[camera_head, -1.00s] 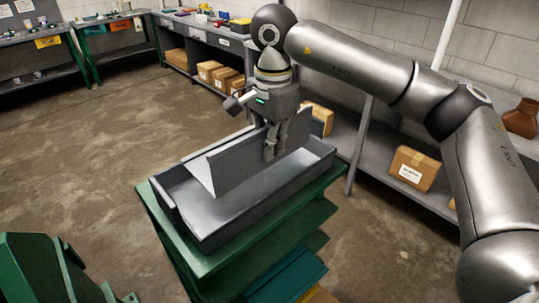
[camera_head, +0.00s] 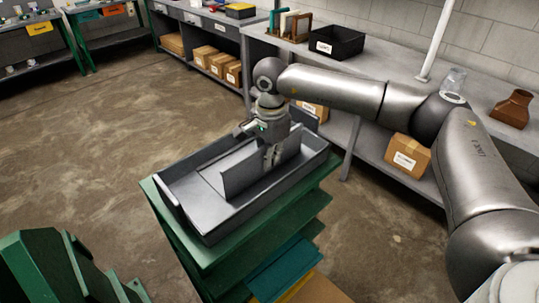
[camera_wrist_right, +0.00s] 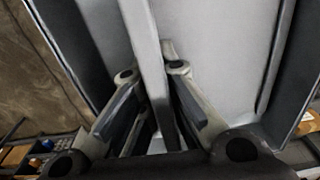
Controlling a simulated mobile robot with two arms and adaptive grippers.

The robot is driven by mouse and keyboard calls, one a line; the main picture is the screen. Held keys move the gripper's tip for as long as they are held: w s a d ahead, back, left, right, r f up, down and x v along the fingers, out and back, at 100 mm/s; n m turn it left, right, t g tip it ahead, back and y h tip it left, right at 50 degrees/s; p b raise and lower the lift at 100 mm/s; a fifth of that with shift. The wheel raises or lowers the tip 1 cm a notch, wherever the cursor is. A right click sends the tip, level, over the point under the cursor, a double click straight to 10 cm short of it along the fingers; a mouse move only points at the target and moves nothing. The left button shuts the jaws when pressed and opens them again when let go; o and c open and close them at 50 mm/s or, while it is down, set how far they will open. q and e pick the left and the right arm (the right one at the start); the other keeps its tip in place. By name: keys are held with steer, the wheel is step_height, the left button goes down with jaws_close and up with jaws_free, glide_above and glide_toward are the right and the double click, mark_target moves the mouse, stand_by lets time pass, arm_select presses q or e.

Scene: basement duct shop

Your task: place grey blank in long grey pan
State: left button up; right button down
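A long grey pan (camera_head: 262,193) with raised walls lies on top of a green stand. The grey blank (camera_head: 236,178) is a thin bent sheet with one upright side and one flatter side, inside the pan and low between its walls. My right gripper (camera_head: 271,160) is shut on the upright side near its right end. In the right wrist view the sheet's edge (camera_wrist_right: 146,45) runs between the two fingers (camera_wrist_right: 151,76), with the pan's pale floor (camera_wrist_right: 205,50) beyond. Whether the blank touches the floor is hard to tell. My left gripper is not in view.
The green stand (camera_head: 200,257) has lower shelves with coloured sheets. A grey shelf unit along the wall holds a black bin (camera_head: 336,42), a brown fitting (camera_head: 512,108) and cardboard boxes (camera_head: 407,155). Green equipment (camera_head: 45,268) stands at lower left. The floor at left is clear.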

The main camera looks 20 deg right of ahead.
steer(key=shift+f, duration=0.2)
steer(key=c, duration=1.6)
jaws_free()
steer(key=shift+c, duration=0.2)
steer(key=shift+r, duration=0.1)
steer(key=shift+r, duration=0.2)
steer(key=shift+w+r+b, duration=0.1)
steer(key=shift+r+b, duration=0.15)
steer(key=shift+b, duration=0.05)
step_height(320, 180, up, 11)
steer(key=b, duration=0.3)
steer(key=shift+s+r, duration=0.2)
